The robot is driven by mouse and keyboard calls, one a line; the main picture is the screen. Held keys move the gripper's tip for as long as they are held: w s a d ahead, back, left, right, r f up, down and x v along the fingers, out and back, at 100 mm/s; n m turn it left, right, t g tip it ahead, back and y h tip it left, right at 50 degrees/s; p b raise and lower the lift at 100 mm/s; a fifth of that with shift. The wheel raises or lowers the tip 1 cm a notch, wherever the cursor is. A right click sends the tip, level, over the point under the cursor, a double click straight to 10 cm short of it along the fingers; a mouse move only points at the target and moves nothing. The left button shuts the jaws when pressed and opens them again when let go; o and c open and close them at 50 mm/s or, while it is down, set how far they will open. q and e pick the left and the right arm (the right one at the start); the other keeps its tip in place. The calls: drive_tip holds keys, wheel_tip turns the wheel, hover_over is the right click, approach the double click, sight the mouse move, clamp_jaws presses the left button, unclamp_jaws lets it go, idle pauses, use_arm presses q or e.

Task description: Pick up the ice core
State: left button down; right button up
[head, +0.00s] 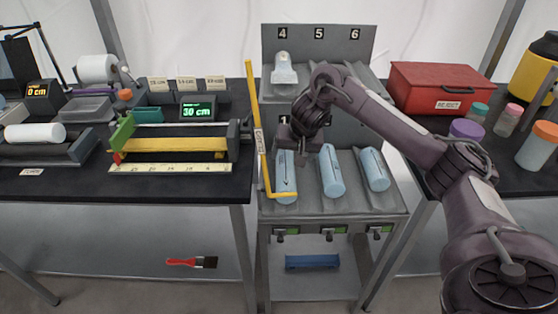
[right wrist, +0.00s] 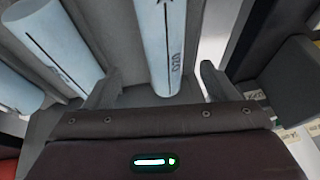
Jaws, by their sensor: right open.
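Three pale blue ice cores lie in the lower sloped slots of the grey rack in the head view: the left core (head: 286,178), the middle core (head: 332,172) and the right core (head: 375,170). My right gripper (head: 291,146) is over the upper end of the left core and hides part of it. In the right wrist view my right gripper's open fingers (right wrist: 160,88) are on either side of a core (right wrist: 168,45) with a dark line and black marking. I cannot tell whether they touch it. My left gripper is not in view.
A yellow L-shaped bar (head: 258,130) stands at the rack's left edge, its foot crossing the left core's lower end. The upper rack shelf (head: 268,87) holds a whitish piece. A measuring trough (head: 175,145) is on the left table; a red box (head: 440,88) is at right.

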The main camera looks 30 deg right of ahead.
sight(287, 165)
drive_tip(key=x, duration=0.1)
drive_tip(key=b+x, duration=0.1)
drive_tip(key=x, duration=0.1)
drive_tip(key=b+x, duration=0.1)
drive_tip(key=shift+s+a+f, duration=0.1)
drive_tip(key=shift+a+f, duration=0.25)
drive_tip(key=shift+x, duration=1.2)
drive_tip(key=shift+f, duration=0.15)
drive_tip(key=c, duration=1)
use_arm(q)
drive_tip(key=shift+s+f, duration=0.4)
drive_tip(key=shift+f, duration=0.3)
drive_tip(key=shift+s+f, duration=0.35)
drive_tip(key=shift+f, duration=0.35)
use_arm(e)
drive_tip(key=shift+w, duration=0.25)
drive_tip(key=c, duration=0.5)
